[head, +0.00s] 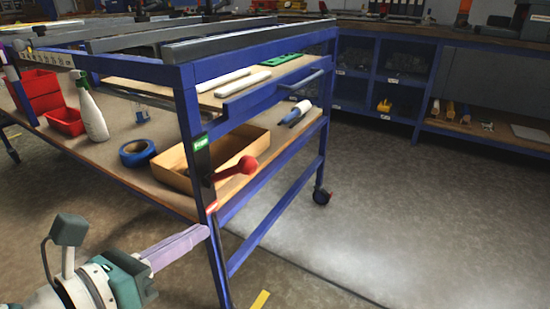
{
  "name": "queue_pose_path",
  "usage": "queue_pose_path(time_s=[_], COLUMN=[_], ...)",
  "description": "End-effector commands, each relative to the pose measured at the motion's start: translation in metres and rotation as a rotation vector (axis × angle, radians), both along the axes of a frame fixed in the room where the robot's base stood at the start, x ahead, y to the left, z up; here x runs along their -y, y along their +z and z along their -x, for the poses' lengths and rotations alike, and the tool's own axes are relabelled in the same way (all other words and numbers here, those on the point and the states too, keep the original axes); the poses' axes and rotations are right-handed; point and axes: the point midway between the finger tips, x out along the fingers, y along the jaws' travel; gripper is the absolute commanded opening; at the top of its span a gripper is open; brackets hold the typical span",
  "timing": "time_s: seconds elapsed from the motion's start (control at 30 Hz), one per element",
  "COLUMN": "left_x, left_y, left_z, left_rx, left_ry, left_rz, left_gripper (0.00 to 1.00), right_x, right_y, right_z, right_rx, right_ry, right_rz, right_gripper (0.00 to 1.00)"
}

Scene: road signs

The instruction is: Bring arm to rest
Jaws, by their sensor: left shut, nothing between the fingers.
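My left gripper (188,240) comes in from the lower left of the head view. Its pale purple fingers are pressed together, with nothing visible between them. The fingertips appear in front of the near leg of the blue cart (187,105); I cannot tell whether they touch it. My right gripper is not in view.
The cart's shelf holds a wooden box (172,176), blue tape (137,153), a spray bottle (91,113) and red bins (67,122). A red-knobbed lever (235,170) juts from the cart's corner post. Floor (400,220) to the right is clear. Blue shelving (377,75) stands behind.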

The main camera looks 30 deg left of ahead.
Motion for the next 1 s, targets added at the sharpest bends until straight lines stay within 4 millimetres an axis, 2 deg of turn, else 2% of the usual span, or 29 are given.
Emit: queue_pose_path(time_s=[0.23,0.27,0.37,0.47,0.53,0.6,0.7,0.83,0.97,1.0], left_x=[0.001,0.002,0.019,0.054,0.084,0.108,0.125,0.118,0.095,0.087], left_y=[0.002,0.005,0.032,0.079,0.113,0.142,0.176,0.221,0.274,0.292], left_z=[0.0,0.0,0.0,0.007,0.021,0.042,0.076,0.113,0.139,0.146], left_rx=[0.001,0.002,0.021,0.069,0.126,0.195,0.303,0.434,0.525,-0.537], left_ry=[-0.005,-0.017,-0.13,-0.38,-0.617,-0.872,-1.223,-1.636,-1.994,2.076], left_rz=[-0.007,-0.021,-0.158,-0.463,-0.748,-1.045,-1.444,-1.883,-2.216,2.273], left_gripper=[0.0,0.0,0.0,0.0,0.0,0.0,0.0,0.0,0.0,0.0], right_x=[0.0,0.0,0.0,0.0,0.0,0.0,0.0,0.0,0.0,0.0], right_y=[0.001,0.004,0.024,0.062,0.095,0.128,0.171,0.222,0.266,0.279], right_z=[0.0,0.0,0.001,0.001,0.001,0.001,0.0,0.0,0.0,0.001], right_rx=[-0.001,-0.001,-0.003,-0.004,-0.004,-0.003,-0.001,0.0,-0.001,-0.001], right_ry=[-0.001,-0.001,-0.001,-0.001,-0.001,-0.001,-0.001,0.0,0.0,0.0], right_rz=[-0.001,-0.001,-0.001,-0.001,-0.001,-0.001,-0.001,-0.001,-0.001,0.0], right_gripper=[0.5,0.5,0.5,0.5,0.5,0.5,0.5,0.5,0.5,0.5])
